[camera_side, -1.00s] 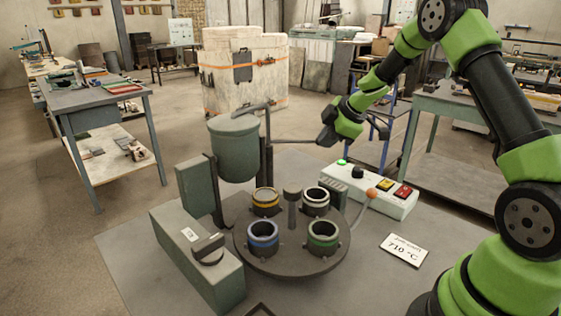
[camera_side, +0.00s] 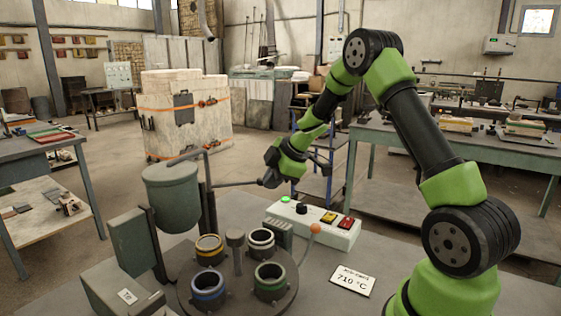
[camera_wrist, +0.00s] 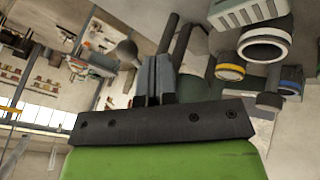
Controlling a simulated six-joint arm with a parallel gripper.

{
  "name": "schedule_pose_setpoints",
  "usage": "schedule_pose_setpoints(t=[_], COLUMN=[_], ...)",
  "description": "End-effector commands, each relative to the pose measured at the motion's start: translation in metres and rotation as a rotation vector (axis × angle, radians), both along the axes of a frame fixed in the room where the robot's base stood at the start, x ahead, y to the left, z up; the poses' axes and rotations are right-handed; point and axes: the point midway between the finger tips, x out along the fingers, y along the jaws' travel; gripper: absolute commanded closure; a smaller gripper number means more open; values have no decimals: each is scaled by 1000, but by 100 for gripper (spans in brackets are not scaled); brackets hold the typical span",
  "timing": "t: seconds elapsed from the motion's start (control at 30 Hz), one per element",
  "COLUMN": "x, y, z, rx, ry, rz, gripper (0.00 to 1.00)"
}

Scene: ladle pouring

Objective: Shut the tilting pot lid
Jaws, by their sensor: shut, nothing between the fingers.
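The grey-green pot (camera_side: 172,203) hangs at the left of the bench in the side view. Its lid (camera_side: 168,170) appears to lie flat on the rim, with a bent bar above it; a small gap cannot be ruled out. A thin dark rod (camera_side: 235,184) runs from the pot's post toward my gripper (camera_side: 267,179). My gripper is shut and empty, right of the pot, with its tips close to the rod's end; I cannot tell whether they touch. In the wrist view my gripper (camera_wrist: 155,68) shows shut, with dark bars beyond the fingers.
A round turntable (camera_side: 240,293) below the pot carries several ringed moulds. A control box (camera_side: 312,227) with a green light and an orange ball (camera_side: 315,228) stand to the right. A 710 °C card (camera_side: 352,280) lies on the bench.

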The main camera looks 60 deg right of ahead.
Motion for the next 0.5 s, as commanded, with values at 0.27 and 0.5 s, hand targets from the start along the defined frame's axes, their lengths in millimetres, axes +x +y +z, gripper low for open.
schedule_pose_setpoints(t=[0.27, 0.5], x=[-38, -60], y=[5, 3], z=[44, 78], rx=[-5, -3], ry=[-6, -4], rz=[1, 1], gripper=[100, 100])
